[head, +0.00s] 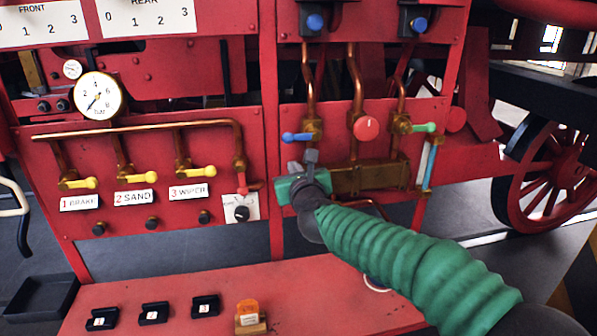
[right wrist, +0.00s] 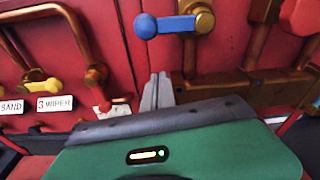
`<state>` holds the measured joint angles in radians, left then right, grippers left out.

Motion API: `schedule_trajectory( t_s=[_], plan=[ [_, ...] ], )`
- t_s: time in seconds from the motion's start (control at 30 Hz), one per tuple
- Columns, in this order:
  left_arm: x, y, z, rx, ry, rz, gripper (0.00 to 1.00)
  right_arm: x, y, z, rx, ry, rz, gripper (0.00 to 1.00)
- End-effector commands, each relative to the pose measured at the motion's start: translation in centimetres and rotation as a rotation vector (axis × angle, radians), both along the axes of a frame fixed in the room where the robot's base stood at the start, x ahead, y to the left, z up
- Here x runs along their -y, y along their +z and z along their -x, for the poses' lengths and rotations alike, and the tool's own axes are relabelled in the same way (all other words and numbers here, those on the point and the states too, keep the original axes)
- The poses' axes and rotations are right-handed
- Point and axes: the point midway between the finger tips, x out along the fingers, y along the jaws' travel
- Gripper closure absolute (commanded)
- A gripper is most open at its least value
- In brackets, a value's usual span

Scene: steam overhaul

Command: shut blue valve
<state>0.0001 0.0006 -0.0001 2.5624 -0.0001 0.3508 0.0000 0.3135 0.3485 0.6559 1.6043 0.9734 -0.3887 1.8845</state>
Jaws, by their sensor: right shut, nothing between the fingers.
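The blue valve (head: 297,138) is a lever handle on a brass body on a copper pipe, on the right red panel. Its handle lies horizontal, pointing left from the body. In the right wrist view the blue handle (right wrist: 168,25) is near the top, with its round end at the left. My right gripper (head: 311,156) is just below the valve, fingers shut together and empty. In the right wrist view its fingertips (right wrist: 157,80) point up, below the handle, with a gap visible between them and it. My left gripper is not in view.
A green lever valve (head: 424,128) and a red round knob (head: 366,128) are to the right. Yellow levers (head: 136,177) and a red lever (head: 242,184) are on the left panel. A brass block (head: 362,177) sits beside my right gripper. A red bench (head: 210,290) stands below.

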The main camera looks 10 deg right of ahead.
Motion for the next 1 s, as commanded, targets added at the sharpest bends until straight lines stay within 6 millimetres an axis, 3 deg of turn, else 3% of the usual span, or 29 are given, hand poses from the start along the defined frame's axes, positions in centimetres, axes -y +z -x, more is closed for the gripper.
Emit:
schedule_trajectory(
  t_s=[0.1, 0.3, 0.5, 0.8, 0.9, 0.97, 1.0],
  plan=[
    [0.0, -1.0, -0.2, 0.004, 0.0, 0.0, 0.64, 0.1, 0.8, 3.2, 0.01, -0.002, 0.006, 1.0],
    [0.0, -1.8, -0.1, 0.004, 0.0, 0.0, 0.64, 0.0, 1.5, 7.1, 0.007, 0.0, 0.004, 1.0],
    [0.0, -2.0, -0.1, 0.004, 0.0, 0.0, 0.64, 0.1, 1.6, 8.4, 0.003, -0.001, 0.001, 1.0],
    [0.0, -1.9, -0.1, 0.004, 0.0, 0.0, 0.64, 0.0, 1.5, 8.5, -0.002, 0.004, 0.017, 1.0],
    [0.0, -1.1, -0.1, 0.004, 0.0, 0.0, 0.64, 0.0, -0.4, 8.9, -0.049, 0.062, 0.199, 1.0],
    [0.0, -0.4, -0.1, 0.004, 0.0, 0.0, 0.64, 0.0, -3.2, 9.7, -0.108, 0.147, 0.431, 1.0],
    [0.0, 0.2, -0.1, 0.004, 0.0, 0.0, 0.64, 0.2, -5.7, 10.6, -0.159, 0.232, 0.627, 1.0]
  ],
)
